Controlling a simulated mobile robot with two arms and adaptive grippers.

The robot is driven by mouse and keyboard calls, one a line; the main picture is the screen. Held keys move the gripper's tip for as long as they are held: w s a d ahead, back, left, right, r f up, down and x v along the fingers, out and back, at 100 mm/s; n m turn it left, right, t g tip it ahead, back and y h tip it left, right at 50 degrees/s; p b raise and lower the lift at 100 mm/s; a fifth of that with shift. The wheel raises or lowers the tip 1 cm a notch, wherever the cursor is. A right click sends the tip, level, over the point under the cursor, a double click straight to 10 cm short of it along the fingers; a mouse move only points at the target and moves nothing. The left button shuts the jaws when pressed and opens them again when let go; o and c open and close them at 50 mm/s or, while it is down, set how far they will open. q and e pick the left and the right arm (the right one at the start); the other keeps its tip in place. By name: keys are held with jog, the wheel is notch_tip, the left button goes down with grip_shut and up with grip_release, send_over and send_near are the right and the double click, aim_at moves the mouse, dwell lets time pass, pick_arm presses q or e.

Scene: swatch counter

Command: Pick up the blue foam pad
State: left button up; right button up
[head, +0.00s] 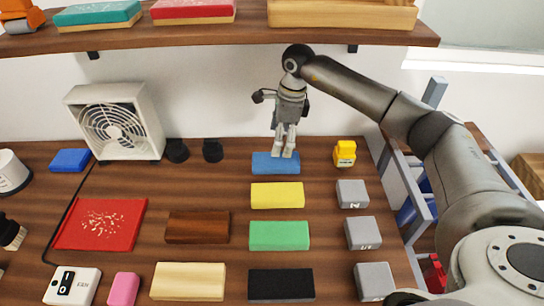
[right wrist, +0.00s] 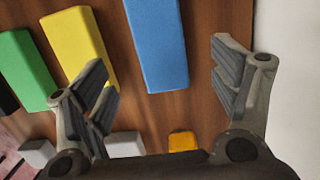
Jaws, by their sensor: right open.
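The blue foam pad (head: 275,164) lies flat at the back of the counter, behind a yellow pad (head: 277,195). In the right wrist view the blue pad (right wrist: 158,48) extends in from the top edge, between the fingers in the picture. My right gripper (head: 284,153) points down just over the blue pad; it is open and empty. The fingers show on both sides in the right wrist view (right wrist: 160,58), apart from the pad. Its exact height above the pad is hard to tell. My left gripper is not in view.
Green (head: 279,236) and black (head: 281,285) pads lie in front of the yellow one. Grey blocks (head: 352,194) and a small yellow object (head: 344,153) stand to the right. A shelf (head: 200,38) hangs above; a white fan (head: 115,122) stands at left, near another blue block (head: 70,160).

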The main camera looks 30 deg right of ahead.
aim_at(276, 159)
jog(key=f, duration=0.3)
jog(key=shift+a, duration=0.2)
jog(key=f, duration=0.1)
jog(key=f+p, duration=0.2)
jog(key=f, duration=0.1)
jog(key=shift+w+a+f, duration=0.1)
jog(key=shift+w+a, duration=0.1)
jog(key=shift+a, duration=0.15)
jog(key=shift+f, duration=0.6)
jog(key=c, duration=0.9)
jog(key=shift+c, duration=0.2)
